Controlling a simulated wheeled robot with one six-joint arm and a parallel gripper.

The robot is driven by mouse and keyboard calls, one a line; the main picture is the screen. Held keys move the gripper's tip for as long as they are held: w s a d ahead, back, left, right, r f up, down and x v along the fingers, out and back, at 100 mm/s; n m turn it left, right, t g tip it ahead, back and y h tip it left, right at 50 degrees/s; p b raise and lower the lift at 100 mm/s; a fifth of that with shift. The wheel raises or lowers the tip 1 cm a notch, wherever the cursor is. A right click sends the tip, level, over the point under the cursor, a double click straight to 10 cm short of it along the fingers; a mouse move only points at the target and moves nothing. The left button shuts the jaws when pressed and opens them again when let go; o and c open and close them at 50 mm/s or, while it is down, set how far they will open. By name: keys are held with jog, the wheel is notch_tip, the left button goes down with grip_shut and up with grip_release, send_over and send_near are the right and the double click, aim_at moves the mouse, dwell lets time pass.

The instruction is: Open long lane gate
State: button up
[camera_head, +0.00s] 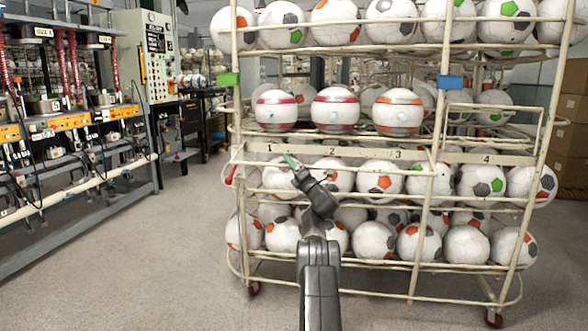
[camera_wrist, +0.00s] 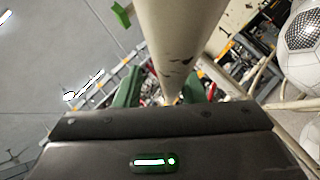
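The ball rack's front has a cream strip (camera_head: 360,152) with lane labels 1 to 4. A long rail section spans lanes 1 to 3, and a shorter framed section (camera_head: 495,106) stands at lane 4. I cannot tell exactly which bars form the long lane gate. My gripper (camera_head: 291,161) is at the strip between labels 1 and 2. In the wrist view, its green fingers (camera_wrist: 168,92) are spread, with a thick cream bar (camera_wrist: 180,45) running between them. Contact with the bar is not visible, and the fingertips are partly hidden.
Three striped balls (camera_head: 335,110) sit above labels 1 to 3. Many other balls fill the shelves. A green clip (camera_head: 228,79) is on the left post and a blue clip (camera_head: 452,82) on a post further right. Open floor (camera_head: 150,260) lies left, before machines.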

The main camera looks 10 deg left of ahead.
jog(key=v, duration=1.4)
jog(key=shift+p, duration=0.4)
jog(key=shift+r, duration=0.15)
jog(key=b+x, duration=0.1)
jog(key=x, duration=1.2)
jog(key=shift+w+a, duration=0.15)
jog(key=shift+a+r, duration=0.15)
jog(key=shift+r, duration=0.1)
jog(key=shift+a, duration=0.1)
